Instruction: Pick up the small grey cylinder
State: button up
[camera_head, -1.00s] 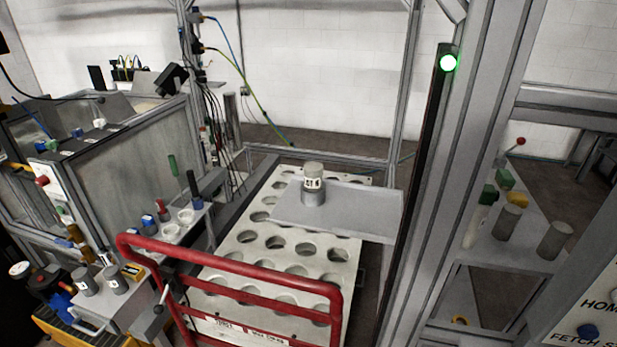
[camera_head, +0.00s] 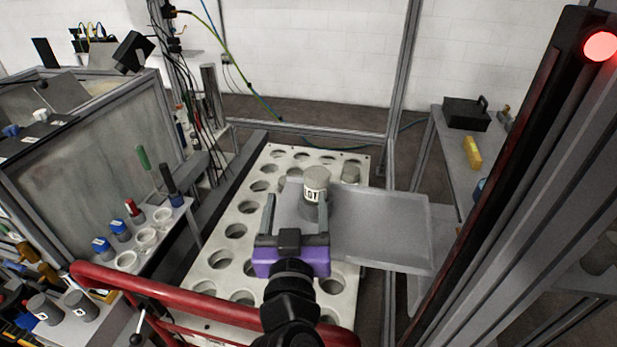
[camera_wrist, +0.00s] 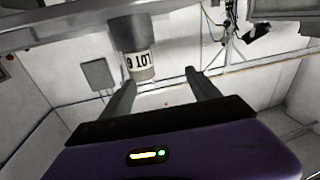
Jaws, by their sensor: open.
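The small grey cylinder (camera_head: 316,179) stands upright on a flat grey tray (camera_head: 385,232). It has a white label with black lettering. In the wrist view the cylinder (camera_wrist: 131,33) appears upside down, its label reading LOT 6. My gripper (camera_head: 296,202) has a purple body and two grey fingers, open with nothing held. In the head view its right finger overlaps the cylinder's lower part. In the wrist view the cylinder lines up with the left finger, off the middle of the gap (camera_wrist: 163,78). I cannot tell whether finger and cylinder touch.
A pale plate (camera_head: 222,252) with rows of round holes lies below the tray. A red rail (camera_head: 150,293) crosses the front. A dark post with a red lamp (camera_head: 600,46) rises at the right.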

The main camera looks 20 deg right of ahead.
aim_at(315, 191)
jog(key=shift+s+d+f+m+g+h, duration=0.2)
jog(key=shift+d+f+m+g+h, duration=0.15)
jog(key=shift+d, duration=0.2)
jog(key=shift+s+d+f+m+g+h, duration=0.15)
jog(key=shift+d+m+g+h, duration=0.1)
jog(key=shift+d+m+h, duration=0.25)
jog(key=shift+d, duration=0.1)
jog(key=p+x, duration=0.3)
jog(key=x, duration=0.4)
jog(key=shift+s+d, duration=0.15)
jog(key=shift+d, duration=0.05)
jog(key=shift+w+d+f, duration=0.1)
jog(key=shift+w+d, duration=0.05)
jog(key=shift+w, duration=0.2)
grip_shut()
